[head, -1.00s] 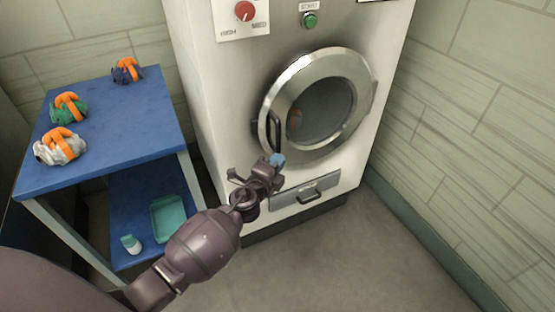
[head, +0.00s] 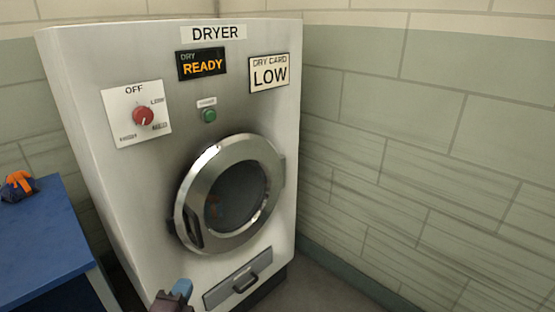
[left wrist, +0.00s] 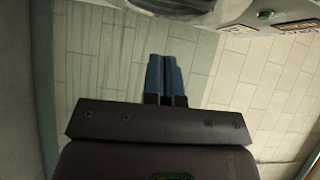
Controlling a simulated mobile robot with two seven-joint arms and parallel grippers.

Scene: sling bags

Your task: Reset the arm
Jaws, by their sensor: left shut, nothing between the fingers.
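My left gripper (head: 181,289) shows at the bottom of the head view, just in front of the dryer's lower front, left of the drawer handle. In the left wrist view its two blue fingers (left wrist: 164,75) lie side by side, shut with nothing between them. The rest of my left arm is below the head view. My right gripper is in neither view. The dryer (head: 90,100) stands ahead with its round door (head: 235,195) shut. Something orange shows faintly behind the dark door glass.
The dryer display (head: 202,64) reads DRY READY, and a card (head: 269,73) reads LOW. A blue table (head: 45,240) with a blue and orange bundle (head: 18,186) is at left. A tiled wall (head: 430,150) is at right.

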